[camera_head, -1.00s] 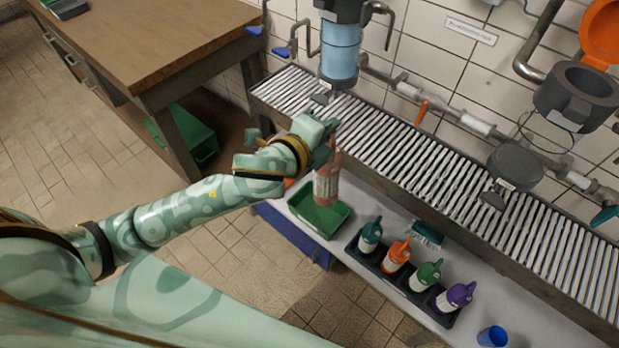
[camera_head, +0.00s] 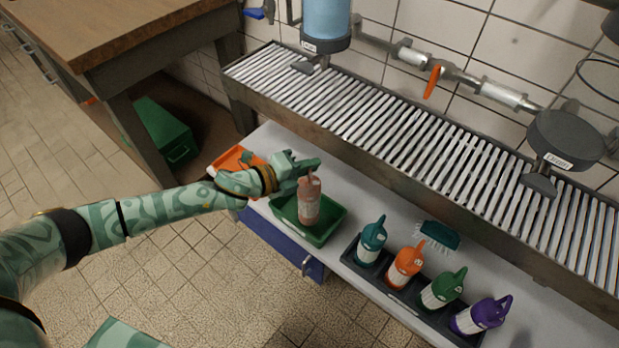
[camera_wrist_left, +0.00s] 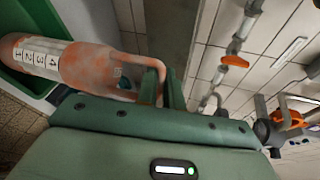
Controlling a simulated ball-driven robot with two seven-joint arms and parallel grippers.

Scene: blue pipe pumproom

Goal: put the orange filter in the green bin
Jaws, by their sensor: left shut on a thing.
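The orange filter (camera_head: 309,207), a dull, dirty orange bottle shape with a handle loop on top and a numbered pale label, hangs upright from my left gripper (camera_head: 311,171). The left gripper is shut on its handle; the fingers also show on the loop in the left wrist view (camera_wrist_left: 161,87). The green bin (camera_head: 333,219), a shallow tray on the pale lower shelf, is directly under the filter. The filter's lower end appears within the bin's rim; I cannot tell whether it touches the floor. My right gripper is not in view.
An orange tray (camera_head: 232,160) sits left of the bin. To the right, a black rack (camera_head: 352,262) holds teal, bright orange, green and purple bottles, with a teal brush (camera_head: 438,236) behind. A slatted metal grate (camera_head: 400,145) overhangs behind. A wooden table (camera_head: 110,35) stands left.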

